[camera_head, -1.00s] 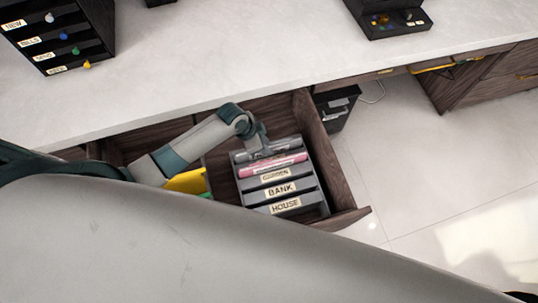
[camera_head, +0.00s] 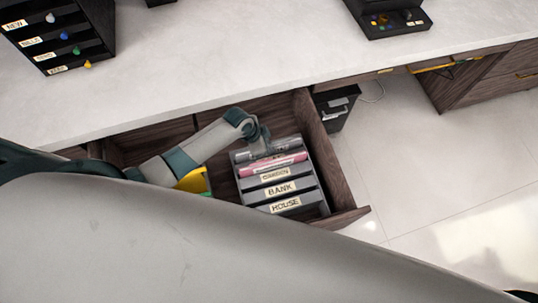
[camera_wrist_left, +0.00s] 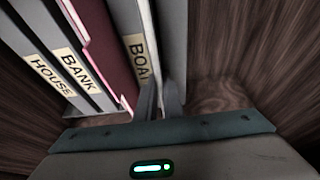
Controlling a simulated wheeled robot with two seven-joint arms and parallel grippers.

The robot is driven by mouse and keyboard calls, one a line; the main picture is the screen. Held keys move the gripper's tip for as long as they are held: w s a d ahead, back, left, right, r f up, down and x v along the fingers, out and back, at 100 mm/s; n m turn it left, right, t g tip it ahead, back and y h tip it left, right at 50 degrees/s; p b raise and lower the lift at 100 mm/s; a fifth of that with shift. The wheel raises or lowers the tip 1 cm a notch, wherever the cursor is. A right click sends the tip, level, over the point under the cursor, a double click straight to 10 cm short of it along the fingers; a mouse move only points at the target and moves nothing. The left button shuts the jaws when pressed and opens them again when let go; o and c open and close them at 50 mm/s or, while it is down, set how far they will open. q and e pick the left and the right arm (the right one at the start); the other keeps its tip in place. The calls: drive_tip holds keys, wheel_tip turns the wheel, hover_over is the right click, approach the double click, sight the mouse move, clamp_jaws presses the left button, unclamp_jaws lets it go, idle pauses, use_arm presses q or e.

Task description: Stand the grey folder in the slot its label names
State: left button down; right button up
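The grey rack (camera_head: 322,203) stands in the open drawer, with labels HOUSE, BANK and GARDEN facing up. In the wrist view, a grey panel (camera_wrist_left: 148,18) has a label starting BOA, its end hidden by my left finger. Another grey panel (camera_wrist_left: 172,35) stands right of it. I cannot tell which grey piece is the folder and which belongs to the rack. My left gripper (camera_wrist_left: 160,97) is at the rack's far end, its fingers slightly apart at these upright panels. I cannot tell whether they grip one. My right gripper is out of view.
A pink folder (camera_head: 275,163) stands in the rack, near the GARDEN label. A yellow item (camera_head: 194,181) lies left of the rack. The drawer's right wall (camera_head: 330,150) is close to the rack. A black organiser (camera_head: 60,35) and black tray (camera_head: 390,18) stand on the desk (camera_head: 230,50).

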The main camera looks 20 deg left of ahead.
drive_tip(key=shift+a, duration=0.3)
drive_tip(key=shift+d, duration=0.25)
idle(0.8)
use_arm(q)
drive_tip(key=shift+r, duration=0.15)
wheel_tip(320, 180, up, 18)
drive_tip(key=b, duration=0.1)
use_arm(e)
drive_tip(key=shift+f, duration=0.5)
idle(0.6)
